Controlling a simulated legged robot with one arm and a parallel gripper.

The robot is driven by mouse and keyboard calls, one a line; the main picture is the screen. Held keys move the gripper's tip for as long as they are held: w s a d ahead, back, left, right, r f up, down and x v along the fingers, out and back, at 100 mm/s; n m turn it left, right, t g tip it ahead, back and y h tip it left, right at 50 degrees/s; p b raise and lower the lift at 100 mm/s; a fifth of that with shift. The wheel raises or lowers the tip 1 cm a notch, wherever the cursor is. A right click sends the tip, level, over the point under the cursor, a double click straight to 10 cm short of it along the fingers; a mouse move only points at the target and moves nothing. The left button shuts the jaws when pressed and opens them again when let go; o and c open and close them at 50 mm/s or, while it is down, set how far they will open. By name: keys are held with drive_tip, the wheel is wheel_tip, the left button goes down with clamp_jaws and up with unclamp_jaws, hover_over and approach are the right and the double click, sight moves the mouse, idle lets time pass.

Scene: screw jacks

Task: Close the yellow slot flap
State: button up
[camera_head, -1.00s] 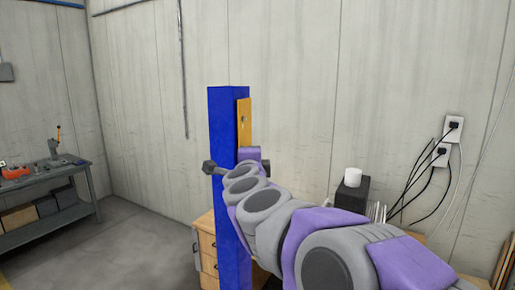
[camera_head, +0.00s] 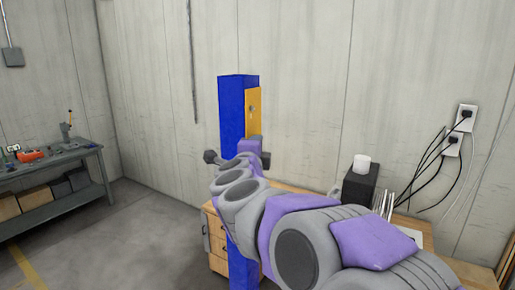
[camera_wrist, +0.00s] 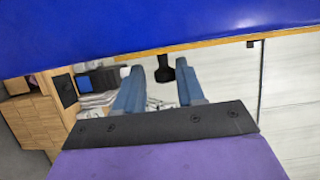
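A tall blue post (camera_head: 231,110) stands left of centre in the head view. The yellow flap (camera_head: 254,112) is an upright panel along its upper right side. In the wrist view the blue post (camera_wrist: 120,25) fills the top, and the flap shows edge-on as a thin yellow-tan strip (camera_wrist: 195,42). My gripper (camera_wrist: 163,72) has two blue fingers apart with a visible gap, below the strip. My arm hides the fingers in the head view.
A wooden drawer cabinet (camera_head: 215,240) stands behind the post. A black box (camera_head: 359,188) with a white roll (camera_head: 362,164) and cables are at the right. A grey workbench (camera_head: 50,165) is at the far left. Open floor lies between.

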drive_tip(key=shift+o, duration=0.7)
drive_tip(key=shift+w, duration=0.1)
drive_tip(key=shift+a+r, duration=0.1)
drive_tip(key=shift+a, duration=0.05)
drive_tip(key=shift+s, duration=0.2)
drive_tip(key=b+v, duration=0.1)
drive_tip(key=v, duration=1.6)
drive_tip(key=shift+a, duration=0.2)
